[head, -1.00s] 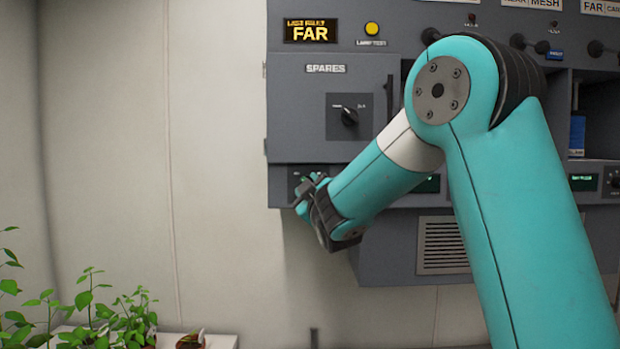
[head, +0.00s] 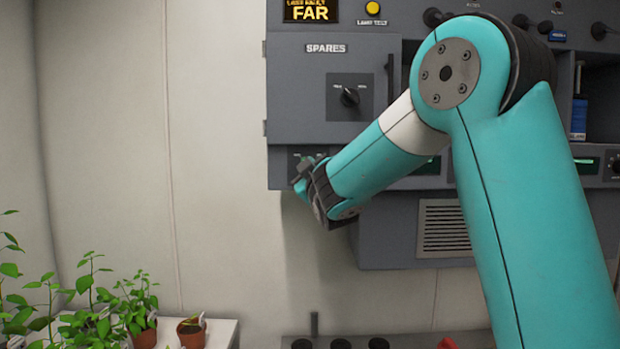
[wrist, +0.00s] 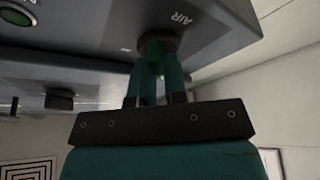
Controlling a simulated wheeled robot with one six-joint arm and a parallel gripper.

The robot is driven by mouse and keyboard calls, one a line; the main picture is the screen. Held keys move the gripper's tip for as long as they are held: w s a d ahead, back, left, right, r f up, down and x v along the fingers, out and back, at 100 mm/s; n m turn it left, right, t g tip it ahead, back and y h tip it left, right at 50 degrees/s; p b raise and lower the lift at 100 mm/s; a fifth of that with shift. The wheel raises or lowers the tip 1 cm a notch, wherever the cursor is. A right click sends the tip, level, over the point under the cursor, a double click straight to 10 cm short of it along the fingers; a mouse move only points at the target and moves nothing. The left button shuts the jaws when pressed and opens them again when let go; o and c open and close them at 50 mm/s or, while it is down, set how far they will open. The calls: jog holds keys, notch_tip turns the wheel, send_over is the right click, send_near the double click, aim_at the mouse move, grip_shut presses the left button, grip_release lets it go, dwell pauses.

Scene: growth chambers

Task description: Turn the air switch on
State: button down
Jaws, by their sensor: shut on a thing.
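The air switch (wrist: 158,40) is a dark round knob beside the label AIR in the wrist view. My gripper (wrist: 158,62) is at the knob, its two teal fingers shut on it. A bit of green shows between the fingers. In the head view my gripper (head: 303,175) is at the lower left corner of the grey panel, below the SPARES door. There my wrist and fingers hide the knob, so its setting cannot be told.
The SPARES door (head: 312,100) with its own dark knob (head: 349,97) is just above my gripper. A vent grille (head: 443,228) is to the lower right. Potted plants (head: 192,330) stand on a white surface at the lower left. Bare wall lies left of the panel.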

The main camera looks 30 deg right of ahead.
jog(key=shift+w+a+m+g+h+b, duration=0.1)
jog(key=shift+m+g+h+b, duration=1.25)
jog(key=shift+m+b, duration=2.7)
jog(key=shift+a+m+g+h+b, duration=0.1)
jog(key=shift+m+g+h+b, duration=1.2)
jog(key=shift+m+b, duration=2.7)
jog(key=shift+w+a+m+g+h+b, duration=0.1)
jog(key=shift+m+g+h+b, duration=0.55)
jog(key=shift+m+h+b, duration=2.35)
jog(key=m+y+b, duration=0.1)
jog(key=m+y, duration=0.1)
jog(key=shift+m+b, duration=0.35)
jog(key=shift+b, duration=0.05)
jog(key=c, duration=1.1)
grip_release()
jog(key=shift+d, duration=0.1)
jog(key=shift+c, duration=0.2)
